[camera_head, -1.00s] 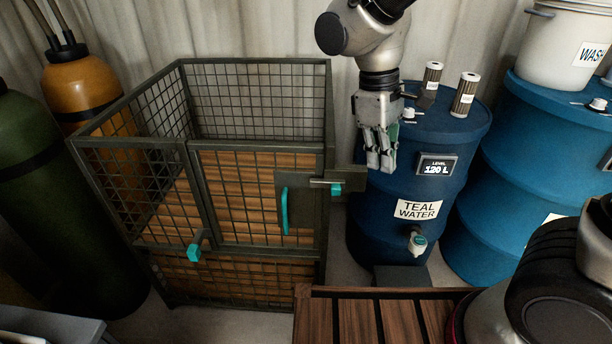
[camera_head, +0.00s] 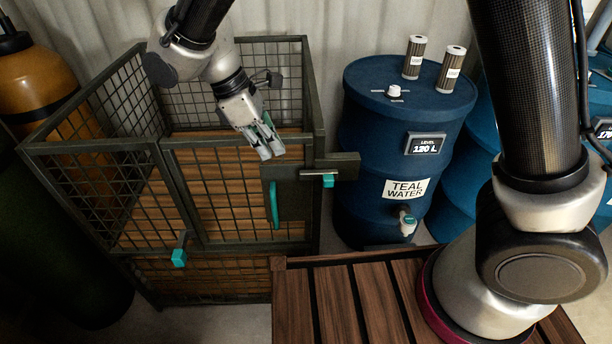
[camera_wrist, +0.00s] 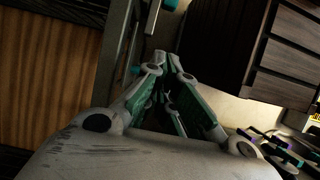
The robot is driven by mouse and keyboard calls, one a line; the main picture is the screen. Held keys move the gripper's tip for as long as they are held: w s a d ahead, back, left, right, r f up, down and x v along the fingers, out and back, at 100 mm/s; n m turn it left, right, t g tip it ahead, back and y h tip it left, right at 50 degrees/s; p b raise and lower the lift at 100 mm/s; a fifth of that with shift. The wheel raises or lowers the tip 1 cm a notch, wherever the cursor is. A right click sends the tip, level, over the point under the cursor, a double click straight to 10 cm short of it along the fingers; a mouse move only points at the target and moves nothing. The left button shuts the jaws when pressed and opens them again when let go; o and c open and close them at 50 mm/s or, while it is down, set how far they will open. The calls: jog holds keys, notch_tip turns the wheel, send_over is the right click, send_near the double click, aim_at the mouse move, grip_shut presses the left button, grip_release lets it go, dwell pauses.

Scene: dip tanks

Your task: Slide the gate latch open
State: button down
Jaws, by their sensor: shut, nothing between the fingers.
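The gate (camera_head: 215,190) is a mesh panel in the front of a dark metal cage. Its latch is a thin silver bolt on a dark plate at the upper right, with a teal knob (camera_head: 328,181) hanging from it. The bolt spans from the gate plate towards the post plate (camera_head: 343,166). A curved teal handle (camera_head: 274,205) is left of the knob. My gripper (camera_head: 271,151) is shut and empty, pointing down above the handle and up-left of the knob, apparently apart from both. In the wrist view, the knob (camera_wrist: 170,4) shows at the top edge, beyond the shut fingers (camera_wrist: 168,62).
A second teal knob (camera_head: 179,257) sticks out at the cage's lower left. A blue drum (camera_head: 365,130) labelled teal water stands right of the cage, with two filter cylinders on top. A wooden slatted deck (camera_head: 380,295) is in front. An orange cylinder (camera_head: 35,80) stands at left.

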aim_at(308, 177)
jog(key=shift+f, duration=0.1)
jog(key=x, duration=0.3)
jog(key=d+x, duration=0.1)
jog(key=x, duration=0.3)
jog(key=d+r+x, duration=0.1)
jog(key=x, duration=0.3)
jog(key=shift+d, duration=0.85)
